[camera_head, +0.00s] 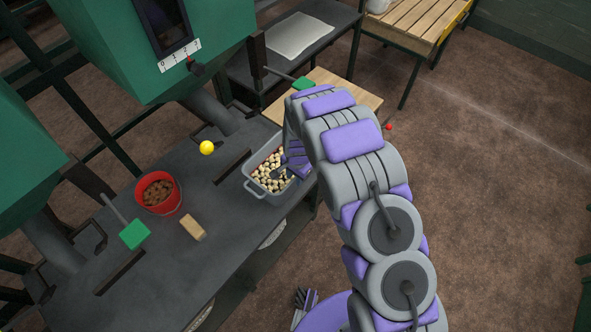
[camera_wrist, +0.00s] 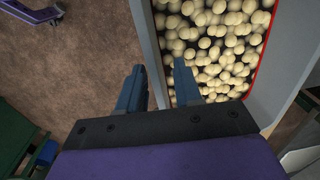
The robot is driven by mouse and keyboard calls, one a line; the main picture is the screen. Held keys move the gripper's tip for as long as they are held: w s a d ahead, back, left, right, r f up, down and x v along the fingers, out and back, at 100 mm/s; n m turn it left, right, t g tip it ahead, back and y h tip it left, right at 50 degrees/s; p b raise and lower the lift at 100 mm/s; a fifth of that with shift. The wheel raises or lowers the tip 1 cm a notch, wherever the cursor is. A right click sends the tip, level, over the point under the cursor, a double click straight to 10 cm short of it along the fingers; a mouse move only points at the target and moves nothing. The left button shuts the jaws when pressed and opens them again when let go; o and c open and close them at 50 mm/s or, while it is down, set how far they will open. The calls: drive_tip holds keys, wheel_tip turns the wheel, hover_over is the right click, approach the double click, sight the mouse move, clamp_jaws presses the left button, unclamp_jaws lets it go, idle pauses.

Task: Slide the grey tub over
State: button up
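The grey tub (camera_head: 256,187) stands on the dark bench near its right edge, filled with pale round pieces. My gripper (camera_head: 285,172) is at its right side, partly hidden by my arm. In the wrist view, the tub's near wall (camera_wrist: 146,35) runs between the two fingers of my gripper (camera_wrist: 158,85). The left finger is outside the tub and the right finger is over the pale pieces. The fingers are apart, with no clear grip on the wall; exact contact cannot be told.
A red bucket (camera_head: 159,193) of brown pieces, a tan block (camera_head: 192,227) and a yellow ball (camera_head: 206,147) are left of the tub. Green hoppers (camera_head: 180,50) with spouts overhang the bench. A wooden board (camera_head: 335,92) lies behind the tub. Dark bench surface lies in front-left.

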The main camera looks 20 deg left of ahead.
sight(294, 183)
drive_tip(key=shift+a+f+b, duration=0.1)
drive_tip(key=shift+f+b, duration=0.3)
drive_tip(key=shift+f, duration=2)
clamp_jaws()
